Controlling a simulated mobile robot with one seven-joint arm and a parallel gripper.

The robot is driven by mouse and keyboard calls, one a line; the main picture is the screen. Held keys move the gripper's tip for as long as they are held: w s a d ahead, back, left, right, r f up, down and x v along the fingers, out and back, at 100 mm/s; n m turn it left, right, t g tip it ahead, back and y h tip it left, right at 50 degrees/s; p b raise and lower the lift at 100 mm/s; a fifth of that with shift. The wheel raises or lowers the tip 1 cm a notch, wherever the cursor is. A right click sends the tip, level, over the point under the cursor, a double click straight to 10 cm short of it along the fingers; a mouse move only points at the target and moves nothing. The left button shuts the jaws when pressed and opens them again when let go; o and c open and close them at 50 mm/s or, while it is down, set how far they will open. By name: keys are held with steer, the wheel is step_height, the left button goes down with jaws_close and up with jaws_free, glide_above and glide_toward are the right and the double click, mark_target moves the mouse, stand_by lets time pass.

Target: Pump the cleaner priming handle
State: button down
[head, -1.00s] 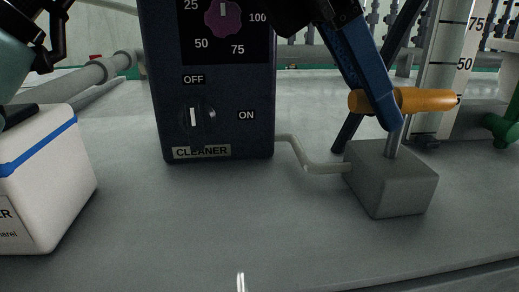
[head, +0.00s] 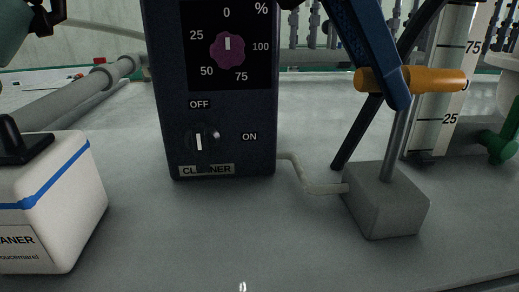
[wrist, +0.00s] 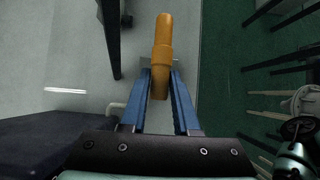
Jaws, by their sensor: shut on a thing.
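The orange priming handle (head: 430,79) sits crosswise on top of a thin metal rod (head: 399,140) that rises from a grey block (head: 385,205). My gripper (head: 396,90), with blue fingers, is shut on the handle's left part in the head view. The wrist view also shows the handle (wrist: 162,45) between my two fingers, its far end sticking out beyond them. The handle stands well above the block, with a long stretch of rod showing. A pale tube (head: 306,176) runs from the block to the dark control box labelled CLEANER (head: 230,130).
The box has a purple dial (head: 227,50) with its mark at 0 and a switch (head: 201,140) below OFF. A white cleaner container (head: 60,215) stands at left. A graduated cylinder (head: 440,105) stands behind the handle. The grey surface in front is clear.

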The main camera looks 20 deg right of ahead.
step_height(320, 180, down, 5)
steer(key=b, duration=0.3)
steer(key=shift+r, duration=0.15)
steer(key=c, duration=0.7)
jaws_free()
steer(key=shift+r, duration=0.1)
step_height(320, 180, up, 3)
steer(key=p, duration=0.2)
steer(key=shift+f+p, duration=0.2)
steer(key=shift+p, duration=0.15)
steer(key=shift+r, duration=2.15)
